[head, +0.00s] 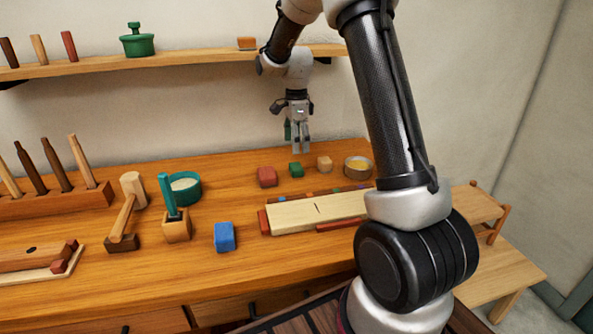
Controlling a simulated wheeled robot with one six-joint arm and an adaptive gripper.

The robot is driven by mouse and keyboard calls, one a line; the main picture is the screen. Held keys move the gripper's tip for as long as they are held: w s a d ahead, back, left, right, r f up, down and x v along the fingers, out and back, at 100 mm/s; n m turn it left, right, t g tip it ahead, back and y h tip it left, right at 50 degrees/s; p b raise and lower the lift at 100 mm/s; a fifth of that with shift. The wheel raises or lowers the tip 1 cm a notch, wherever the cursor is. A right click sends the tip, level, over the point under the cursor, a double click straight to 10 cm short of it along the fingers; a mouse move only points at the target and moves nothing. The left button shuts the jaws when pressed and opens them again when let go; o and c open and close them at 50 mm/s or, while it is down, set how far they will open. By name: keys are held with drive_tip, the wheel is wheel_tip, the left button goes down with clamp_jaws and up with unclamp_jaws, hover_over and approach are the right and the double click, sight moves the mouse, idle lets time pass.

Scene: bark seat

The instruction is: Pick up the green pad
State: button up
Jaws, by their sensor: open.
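The green pad (296,170) is a small green block lying on the wooden bench top, between a red block (267,177) and a tan block (324,164). My gripper (300,151) points down, open and empty, above the bench and a little above the green pad in the picture. It does not appear to touch the pad. How far it is from the pad in depth is hard to tell. A dark green strip shows beside the left of my gripper; what it is I cannot tell.
A bowl with yellow contents (358,167) stands right of the tan block. A pale board (318,211) lies in front. A blue block (224,237), a mallet (124,211) and a teal bowl (186,188) are to the left. A wall shelf (190,58) runs above.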

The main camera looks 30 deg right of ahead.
sight(296, 165)
wheel_tip(296, 165, down, 8)
drive_tip(key=shift+s+a+r, duration=0.1)
drive_tip(key=shift+s+a, duration=0.05)
drive_tip(key=c, duration=1.1)
